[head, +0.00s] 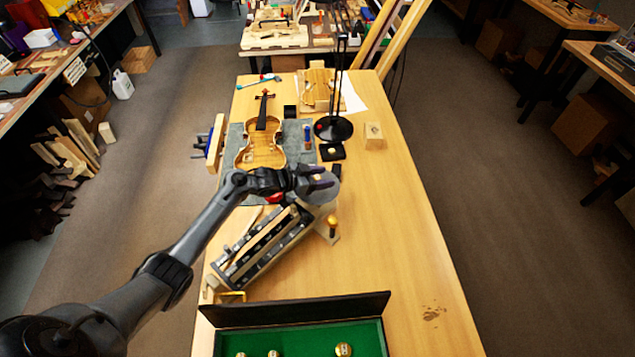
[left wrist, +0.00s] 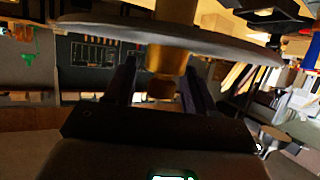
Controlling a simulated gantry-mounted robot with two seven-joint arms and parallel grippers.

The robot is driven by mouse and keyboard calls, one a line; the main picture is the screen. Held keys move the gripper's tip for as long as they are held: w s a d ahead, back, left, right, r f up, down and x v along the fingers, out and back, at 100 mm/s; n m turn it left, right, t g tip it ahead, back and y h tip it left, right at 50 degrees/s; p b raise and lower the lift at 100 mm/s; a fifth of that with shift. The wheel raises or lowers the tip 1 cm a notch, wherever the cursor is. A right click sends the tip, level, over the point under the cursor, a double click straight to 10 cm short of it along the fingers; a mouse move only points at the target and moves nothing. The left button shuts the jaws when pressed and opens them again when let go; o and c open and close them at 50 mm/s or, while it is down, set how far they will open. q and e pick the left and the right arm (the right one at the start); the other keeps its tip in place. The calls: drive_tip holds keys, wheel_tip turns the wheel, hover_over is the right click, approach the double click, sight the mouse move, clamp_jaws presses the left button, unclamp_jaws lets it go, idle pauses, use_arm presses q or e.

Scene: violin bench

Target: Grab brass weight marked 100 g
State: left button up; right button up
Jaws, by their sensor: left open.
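My left gripper (head: 322,178) is open over a round grey pan (head: 327,195) near the middle of the bench. In the left wrist view its two dark fingers (left wrist: 158,72) stand on either side of a brass piece (left wrist: 167,62) with a rounded knob end, set against the pan's edge (left wrist: 100,29). I cannot tell whether the fingers touch it. No 100 g marking is readable. Several brass weights, one of them a larger one (head: 343,349), lie in the green-lined case (head: 305,340) at the front. My right gripper is not in view.
A violin (head: 262,150) lies on a grey mat behind the gripper. A black lamp base (head: 333,129) and a wooden block (head: 374,136) stand farther back. The bench's right side is clear.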

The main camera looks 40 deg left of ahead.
use_arm(q)
clamp_jaws()
idle(0.4)
